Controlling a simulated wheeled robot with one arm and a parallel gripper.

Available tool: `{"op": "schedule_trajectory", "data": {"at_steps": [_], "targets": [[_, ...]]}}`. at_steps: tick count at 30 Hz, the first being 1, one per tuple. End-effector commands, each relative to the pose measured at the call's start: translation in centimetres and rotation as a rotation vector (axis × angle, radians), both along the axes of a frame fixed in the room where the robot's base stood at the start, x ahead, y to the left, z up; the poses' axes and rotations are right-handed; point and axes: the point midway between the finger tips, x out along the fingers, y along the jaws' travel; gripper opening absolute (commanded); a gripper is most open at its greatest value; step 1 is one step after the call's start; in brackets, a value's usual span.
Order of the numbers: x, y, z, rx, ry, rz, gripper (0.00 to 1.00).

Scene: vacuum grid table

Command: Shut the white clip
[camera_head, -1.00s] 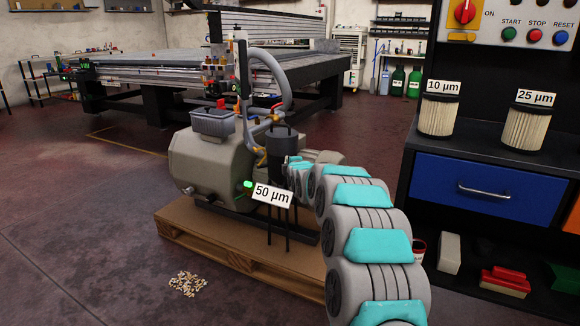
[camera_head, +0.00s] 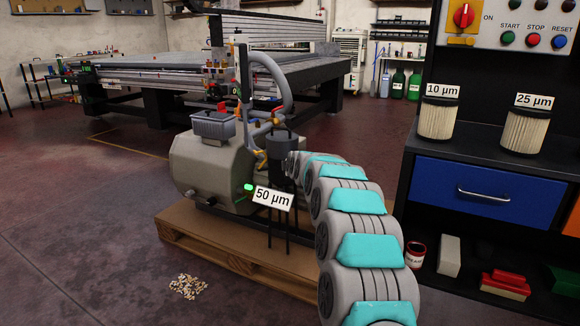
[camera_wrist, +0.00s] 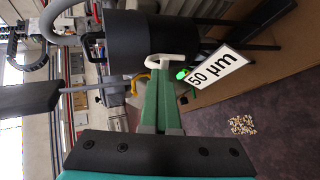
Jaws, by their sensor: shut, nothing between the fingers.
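The white clip (camera_wrist: 178,60) is a pale curved piece at the edge of the dark filter canister (camera_wrist: 140,38) in the wrist view. I cannot tell how far it stands open. My gripper (camera_wrist: 159,82) is shut and empty, its green fingers together. The fingertips point at the clip and look very close to it; I cannot tell whether they touch. In the head view the dark canister (camera_head: 282,155) stands beside the pump, and my arm hides the clip and gripper.
The grey pump (camera_head: 205,170) stands on a wooden pallet (camera_head: 230,252). A "50 µm" label (camera_head: 273,198) and green light (camera_head: 248,187) are close to the canister. A hose (camera_head: 275,75) arches above. A shelf unit (camera_head: 425,185) stands right. Pellets (camera_head: 188,286) lie on the floor.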

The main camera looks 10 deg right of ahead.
Motion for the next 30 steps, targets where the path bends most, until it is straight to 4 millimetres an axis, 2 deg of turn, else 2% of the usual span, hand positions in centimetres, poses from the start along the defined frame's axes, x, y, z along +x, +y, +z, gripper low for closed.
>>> {"op": "schedule_trajectory", "data": {"at_steps": [30], "targets": [[1.8, 0.1, 1.1, -0.006, 0.208, 0.000, 0.00]]}}
